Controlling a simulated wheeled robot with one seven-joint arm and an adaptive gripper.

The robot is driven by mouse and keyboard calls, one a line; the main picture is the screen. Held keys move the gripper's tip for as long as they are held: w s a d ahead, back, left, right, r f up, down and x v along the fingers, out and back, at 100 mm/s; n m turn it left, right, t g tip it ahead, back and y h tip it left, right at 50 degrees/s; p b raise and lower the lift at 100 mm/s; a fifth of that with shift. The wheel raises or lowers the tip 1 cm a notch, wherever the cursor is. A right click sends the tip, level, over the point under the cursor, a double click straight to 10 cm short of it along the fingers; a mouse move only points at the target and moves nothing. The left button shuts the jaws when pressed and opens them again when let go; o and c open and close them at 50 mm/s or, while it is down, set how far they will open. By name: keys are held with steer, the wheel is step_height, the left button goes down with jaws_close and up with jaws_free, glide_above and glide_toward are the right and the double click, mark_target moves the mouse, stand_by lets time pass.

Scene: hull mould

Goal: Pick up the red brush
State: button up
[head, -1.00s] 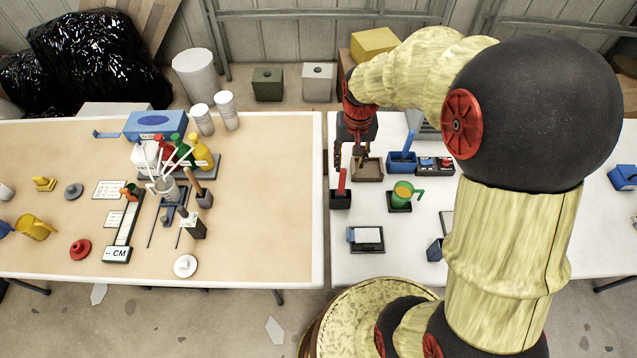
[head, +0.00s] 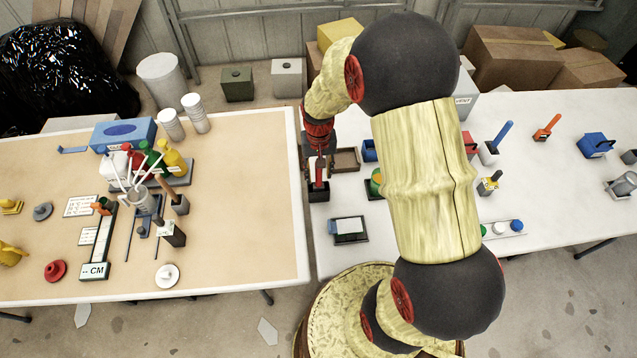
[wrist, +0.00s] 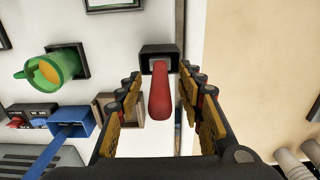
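The red brush (wrist: 160,92) stands upright, handle up, in a small dark holder (wrist: 159,53); its lower end is hidden inside. In the head view the brush (head: 319,184) and its holder (head: 318,196) are at the left edge of the white table. My gripper (wrist: 162,76) is open, with one finger on each side of the red handle in the wrist view. The handle shows between the fingers, and no contact is visible. In the head view my gripper (head: 318,166) is right at the handle, partly covering it.
A brown tray (head: 347,159) lies close behind the holder, partly behind a finger in the wrist view. A green mug (wrist: 62,65) and a blue holder (wrist: 73,118) are nearby. A dark tray (head: 348,239) lies in front. The tan table (head: 260,200) is across a narrow gap.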

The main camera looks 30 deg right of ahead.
steer(key=shift+f, duration=0.15)
steer(key=shift+c, duration=1.3)
jaws_close()
